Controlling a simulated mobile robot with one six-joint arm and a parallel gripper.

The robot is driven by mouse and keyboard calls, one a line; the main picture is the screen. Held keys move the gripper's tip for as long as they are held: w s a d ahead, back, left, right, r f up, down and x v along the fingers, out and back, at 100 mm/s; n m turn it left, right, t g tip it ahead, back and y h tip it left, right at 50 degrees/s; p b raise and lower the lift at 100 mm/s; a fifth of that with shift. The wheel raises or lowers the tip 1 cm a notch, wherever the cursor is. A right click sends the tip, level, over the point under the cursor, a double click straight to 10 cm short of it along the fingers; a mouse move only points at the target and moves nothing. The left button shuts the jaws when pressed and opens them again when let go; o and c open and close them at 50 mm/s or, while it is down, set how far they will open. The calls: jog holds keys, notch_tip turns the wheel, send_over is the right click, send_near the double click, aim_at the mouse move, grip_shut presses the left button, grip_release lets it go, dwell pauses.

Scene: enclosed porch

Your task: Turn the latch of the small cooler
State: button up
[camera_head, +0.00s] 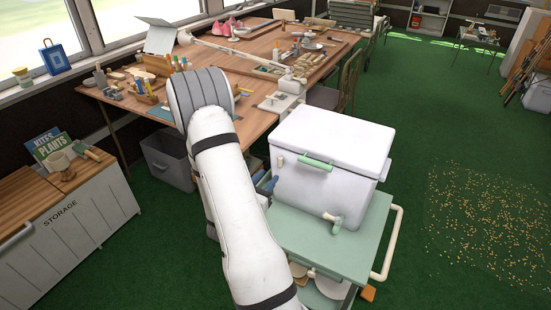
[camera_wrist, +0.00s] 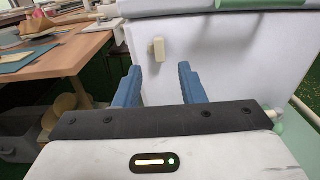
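The small cooler (camera_head: 330,150) is a white box with a closed lid, on a green cart. Its small cream latch (camera_head: 280,160) is on the front face, near the upper left corner. In the wrist view the latch (camera_wrist: 157,49) stands out from the white cooler wall (camera_wrist: 220,60), just below the lid edge. My gripper (camera_wrist: 158,75) has two blue fingers, apart and empty, pointing at the cooler. The latch appears between and slightly above the fingertips; the distance to it is unclear. In the head view my arm mostly hides the gripper (camera_head: 266,184).
A green handle (camera_head: 316,162) is on the lid's front and a spigot (camera_head: 333,220) low on the cooler. The green cart (camera_head: 350,247) has a cream rail (camera_head: 390,245) at right. A cluttered wooden table (camera_head: 250,118) stands behind. Open green floor lies to the right.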

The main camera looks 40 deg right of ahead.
aim_at(280, 162)
jog(key=x, duration=0.7)
jog(key=shift+w+d+f, duration=0.1)
jog(key=shift+d, duration=0.2)
jog(key=shift+c, duration=0.6)
